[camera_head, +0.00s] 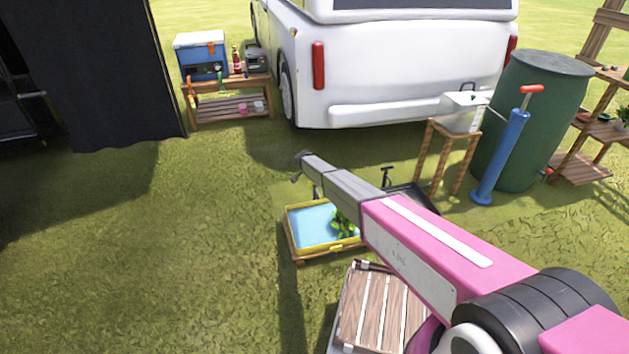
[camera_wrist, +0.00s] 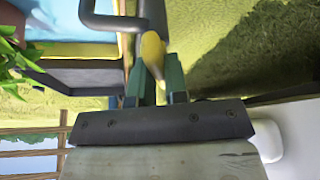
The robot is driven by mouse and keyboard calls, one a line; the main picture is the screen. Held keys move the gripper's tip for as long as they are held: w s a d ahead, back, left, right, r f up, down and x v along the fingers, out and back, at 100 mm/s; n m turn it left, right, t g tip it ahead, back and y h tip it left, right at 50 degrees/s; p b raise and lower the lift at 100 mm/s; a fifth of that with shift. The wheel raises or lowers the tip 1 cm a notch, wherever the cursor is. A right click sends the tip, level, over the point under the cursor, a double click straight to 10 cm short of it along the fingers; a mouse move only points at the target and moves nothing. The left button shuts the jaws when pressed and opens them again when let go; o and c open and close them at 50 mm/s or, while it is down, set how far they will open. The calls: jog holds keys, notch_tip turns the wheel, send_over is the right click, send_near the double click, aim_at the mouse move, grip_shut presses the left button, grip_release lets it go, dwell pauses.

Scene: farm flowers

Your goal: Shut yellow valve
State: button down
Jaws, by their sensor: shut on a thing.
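The yellow valve (camera_wrist: 153,52) shows in the wrist view as a short yellow handle below a bent grey pipe (camera_wrist: 115,21). My gripper (camera_wrist: 158,68) has its green fingers on either side of the yellow handle and is shut on it. The exact angle of the handle is hard to tell. In the head view my arm reaches over a yellow-rimmed tray of blue water (camera_head: 292,236), and my gripper and the valve cannot be made out there.
A green plant (camera_head: 343,222) lies in the tray. A wooden slatted crate (camera_head: 362,312) stands in front of it. A dark tray with a tap (camera_head: 387,177) is behind my arm. A blue pump (camera_head: 502,155) and green barrel (camera_head: 535,110) stand right. The grass at left is clear.

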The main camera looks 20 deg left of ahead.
jog(key=shift+w+m+g+h, duration=0.1)
jog(key=shift+m+g+h, duration=0.2)
jog(key=shift+m, duration=0.8)
jog(key=shift+m+g+h, duration=0.2)
jog(key=shift+m+g, duration=0.2)
jog(key=shift+m, duration=0.7)
jog(key=c, duration=1.1)
grip_release()
jog(key=shift+c, duration=0.2)
jog(key=shift+a+r, duration=0.1)
jog(key=v, duration=1)
jog(key=shift+r, duration=0.3)
jog(key=shift+a, duration=0.1)
